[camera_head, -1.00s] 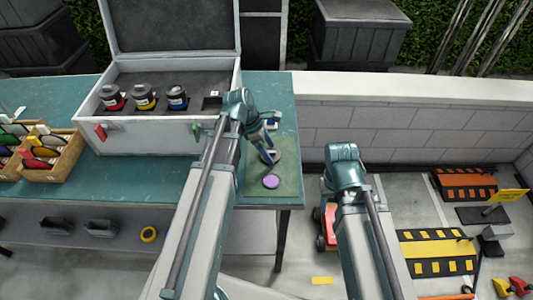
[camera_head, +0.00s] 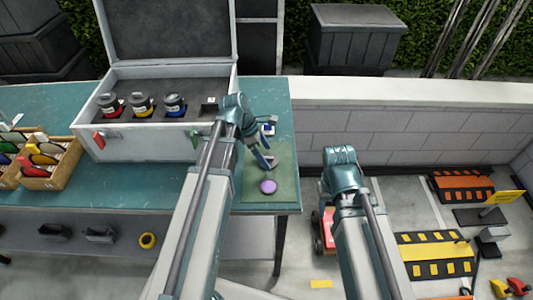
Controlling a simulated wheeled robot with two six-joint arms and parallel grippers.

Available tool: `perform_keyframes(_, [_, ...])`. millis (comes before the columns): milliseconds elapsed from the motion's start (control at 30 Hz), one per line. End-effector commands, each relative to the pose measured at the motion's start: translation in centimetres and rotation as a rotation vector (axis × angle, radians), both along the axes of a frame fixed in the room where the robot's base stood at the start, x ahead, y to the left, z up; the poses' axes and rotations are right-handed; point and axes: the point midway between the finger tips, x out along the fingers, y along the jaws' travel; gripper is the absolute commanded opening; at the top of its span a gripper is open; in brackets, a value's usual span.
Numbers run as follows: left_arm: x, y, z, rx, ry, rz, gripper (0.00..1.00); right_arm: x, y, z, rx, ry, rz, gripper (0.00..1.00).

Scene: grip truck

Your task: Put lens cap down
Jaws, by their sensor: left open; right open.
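A round purple disc, which looks like the lens cap (camera_head: 268,187), lies on the green mat (camera_head: 284,183) at the right end of the teal table. My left gripper (camera_head: 268,163) is just behind the disc in the head view, pointing down over the mat. Its fingers are apart and nothing shows between them. The purple disc appears clear of the fingers. My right arm reaches in at the lower middle, away from the table. Its gripper is hidden behind the arm.
An open grey case (camera_head: 140,143) with several lenses stands left of my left gripper. Wooden boxes (camera_head: 50,180) of coloured cards sit further left. A small blue-and-white item (camera_head: 267,126) lies behind the mat. A low block wall (camera_head: 400,130) runs to the right.

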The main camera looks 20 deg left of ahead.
Motion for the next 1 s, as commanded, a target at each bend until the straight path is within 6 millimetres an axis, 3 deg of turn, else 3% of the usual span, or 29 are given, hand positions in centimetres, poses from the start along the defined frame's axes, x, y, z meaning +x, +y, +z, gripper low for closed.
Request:
perform_keyframes(600, [-1.0, 3.4, 9.2, 0.0, -0.001, 0.001, 1.0, 0.0, 0.0, 9.2, 0.0, 0.0, 0.0, 0.5])
perform_keyframes(767, [-1.1, 3.9, 10.2, 0.0, 0.0, 0.0, 1.0, 0.0, 0.0, 10.2, 0.0, 0.0, 0.001, 0.5])
perform_keyframes(1000, [-1.5, 3.5, 10.1, 0.012, -0.007, -0.042, 1.0, 0.0, 0.0, 10.2, 0.0, 0.0, 0.001, 0.5])
